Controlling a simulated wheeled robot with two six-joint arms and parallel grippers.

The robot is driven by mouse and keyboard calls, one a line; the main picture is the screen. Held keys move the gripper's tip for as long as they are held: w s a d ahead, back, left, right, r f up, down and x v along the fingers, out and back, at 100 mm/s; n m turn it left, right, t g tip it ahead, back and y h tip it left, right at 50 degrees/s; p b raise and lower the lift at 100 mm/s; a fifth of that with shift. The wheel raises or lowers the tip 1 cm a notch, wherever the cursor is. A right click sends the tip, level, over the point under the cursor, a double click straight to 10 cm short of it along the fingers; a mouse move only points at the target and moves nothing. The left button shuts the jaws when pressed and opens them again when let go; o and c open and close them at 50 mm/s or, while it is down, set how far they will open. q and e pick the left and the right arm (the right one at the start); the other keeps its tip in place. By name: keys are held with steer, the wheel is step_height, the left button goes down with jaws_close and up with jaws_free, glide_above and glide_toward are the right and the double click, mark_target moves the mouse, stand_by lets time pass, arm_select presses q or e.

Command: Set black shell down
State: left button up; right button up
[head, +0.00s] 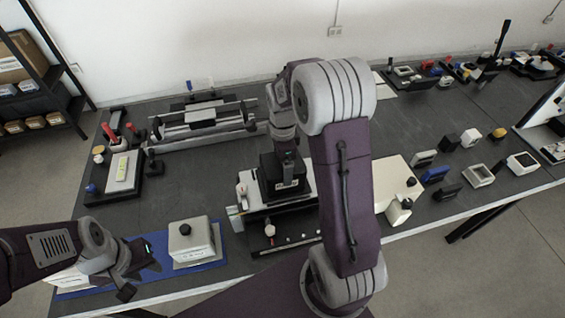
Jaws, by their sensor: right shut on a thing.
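The black shell (271,185) is a dark box with a small white label, in the middle of the head view. My right gripper (287,158) comes down on it from above and is shut on its top. The shell is over a white and black fixture (252,217) on the dark bench; I cannot tell whether it touches the fixture. My right arm hides part of the area to its right.
A grey box with a black knob (192,243) stands on the blue mat (205,266). A long rail fixture (205,121) lies behind. A cream box (397,178) and several small frames stand at right. Bare bench (215,172) shows left of the shell.

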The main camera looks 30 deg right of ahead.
steer(key=shift+s+f, duration=0.1)
steer(key=shift+s, duration=0.05)
steer(key=o, duration=1.7)
step_height(320, 180, up, 12)
steer(key=shift+r+p, duration=0.15)
steer(key=shift+p, duration=0.25)
steer(key=s+a+f+n, duration=0.3)
steer(key=s+f+n, duration=0.3)
steer(key=n, duration=0.4)
steer(key=s+a+f+n+t, duration=0.1)
steer(key=s+a+f+n, duration=0.3)
steer(key=n, duration=0.6)
steer(key=s+f, duration=0.1)
steer(key=s, duration=0.1)
steer(key=shift+s+a+f, duration=0.25)
steer(key=shift+s+f, duration=0.05)
steer(key=shift+f, duration=0.05)
